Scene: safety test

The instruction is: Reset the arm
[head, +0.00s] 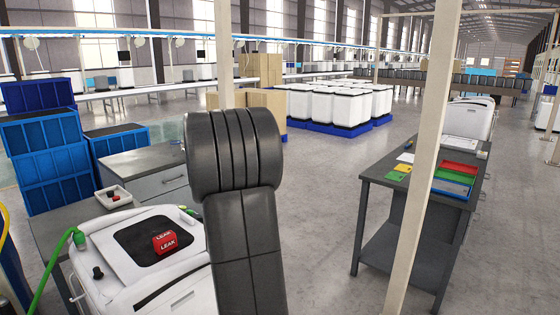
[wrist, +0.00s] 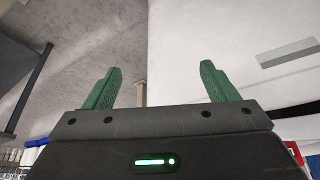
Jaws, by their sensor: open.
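My gripper (wrist: 160,88) shows in the wrist view with its two green fingers spread wide apart. Nothing is between the fingers. A white surface with a dark slot fills the right of that view behind the fingers, and grey floor fills the left. In the head view my dark grey arm stands up in the middle of the picture; my gripper cannot be made out there.
A white machine (head: 185,273) with a red LEAK block (head: 165,242) on its dark top stands left of my arm. A grey table (head: 460,205) with coloured folders (head: 455,178) stands right, behind a pale post (head: 425,160). Blue crates (head: 45,150) are stacked left. Open floor (head: 320,220) lies between.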

